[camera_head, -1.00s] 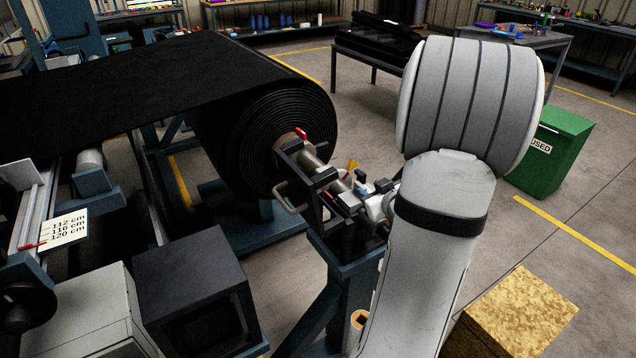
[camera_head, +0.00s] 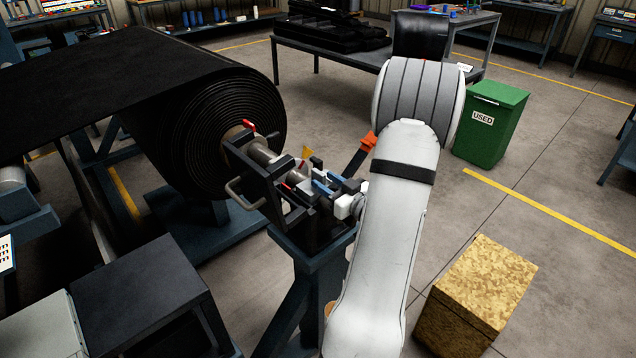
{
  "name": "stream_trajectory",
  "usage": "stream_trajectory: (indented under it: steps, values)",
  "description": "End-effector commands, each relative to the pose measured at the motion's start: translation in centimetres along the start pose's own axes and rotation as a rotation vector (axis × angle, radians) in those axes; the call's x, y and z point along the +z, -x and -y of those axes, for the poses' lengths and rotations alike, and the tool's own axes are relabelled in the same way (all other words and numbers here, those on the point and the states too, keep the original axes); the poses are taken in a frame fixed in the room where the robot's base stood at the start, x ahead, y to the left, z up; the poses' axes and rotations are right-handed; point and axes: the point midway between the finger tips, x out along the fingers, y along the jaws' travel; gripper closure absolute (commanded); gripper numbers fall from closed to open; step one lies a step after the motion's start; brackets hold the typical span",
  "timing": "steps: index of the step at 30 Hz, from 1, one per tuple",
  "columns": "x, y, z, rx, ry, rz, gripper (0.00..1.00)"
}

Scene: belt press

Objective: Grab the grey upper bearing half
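My gripper (camera_head: 325,184) is at the bearing stand (camera_head: 312,246), at the outer end of the roll's shaft (camera_head: 268,156). My white wrist is right beside it. Dark and blue parts crowd together there, and I cannot tell whether the fingers are open or shut. The grey upper bearing half cannot be told apart for certain among the small grey and dark parts around the shaft end. A grey U-shaped handle (camera_head: 241,197) sticks out at the left of the stand, and a red lever (camera_head: 248,127) stands above the shaft.
The large black belt roll (camera_head: 228,128) is close on the left of the stand. A green bin marked USED (camera_head: 490,125) and a yellowish speckled box (camera_head: 478,293) stand on the right. A dark table (camera_head: 335,54) is behind. The floor between them is clear.

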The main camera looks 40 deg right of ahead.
Motion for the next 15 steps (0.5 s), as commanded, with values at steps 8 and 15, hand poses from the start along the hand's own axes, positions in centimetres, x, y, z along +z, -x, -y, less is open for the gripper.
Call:
stream_trajectory:
  steps: [8, 15]
  values:
    - [0.02, -1.35, 0.08, -0.002, 0.001, 0.000, 0.62]
    - [0.02, -1.35, 0.11, -0.002, 0.001, 0.000, 0.74]
